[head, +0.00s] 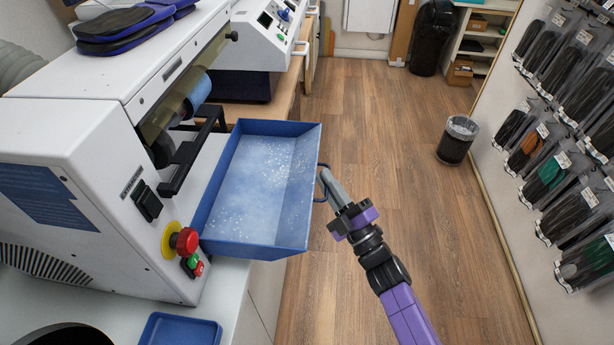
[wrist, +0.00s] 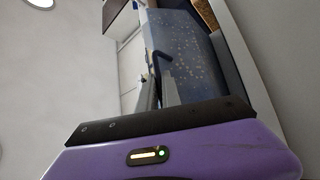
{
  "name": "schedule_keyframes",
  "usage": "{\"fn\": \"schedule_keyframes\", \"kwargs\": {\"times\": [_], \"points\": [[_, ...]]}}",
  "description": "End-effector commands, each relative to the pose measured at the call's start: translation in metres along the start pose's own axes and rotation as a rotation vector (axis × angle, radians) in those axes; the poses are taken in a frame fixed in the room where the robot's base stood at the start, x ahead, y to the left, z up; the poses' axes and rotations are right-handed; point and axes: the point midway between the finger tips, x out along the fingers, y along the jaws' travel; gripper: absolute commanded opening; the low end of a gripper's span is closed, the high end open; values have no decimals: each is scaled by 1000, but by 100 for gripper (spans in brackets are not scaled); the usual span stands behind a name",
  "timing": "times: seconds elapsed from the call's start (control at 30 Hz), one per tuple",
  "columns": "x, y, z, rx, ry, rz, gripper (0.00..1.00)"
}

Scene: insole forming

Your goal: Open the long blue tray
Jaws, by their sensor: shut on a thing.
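The long blue tray (head: 255,180) sticks out of the right side of the white machine, under its roller. It is dusted with pale specks and overhangs the counter's edge above the floor. Its dark handle (head: 325,167) is on its right end wall. My gripper (head: 323,181) is shut on this handle, coming from the lower right. In the wrist view my gripper's fingers (wrist: 160,90) are at the handle (wrist: 159,62), in front of the speckled blue tray (wrist: 200,55).
The white machine (head: 75,140) has a red knob (head: 186,241) close to the tray's near corner. A small blue tray (head: 180,330) lies on the counter below. The wooden floor (head: 400,130) to the right is clear up to a waste bin (head: 457,140) and hanging packets (head: 560,140).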

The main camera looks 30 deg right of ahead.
Motion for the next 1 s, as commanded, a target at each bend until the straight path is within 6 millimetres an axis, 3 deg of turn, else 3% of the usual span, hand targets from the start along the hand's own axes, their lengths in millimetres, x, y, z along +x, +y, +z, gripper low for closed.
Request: {"fn": "schedule_keyframes", "kwargs": {"times": [0.27,0.4,0.77,1.0], "points": [[-1,0,1,1,1,-1,0],[-1,0,0,1,1,0,30],[-4,-1,1,1,1,-1,30],[-37,-3,2,1,0,-3,30]]}}
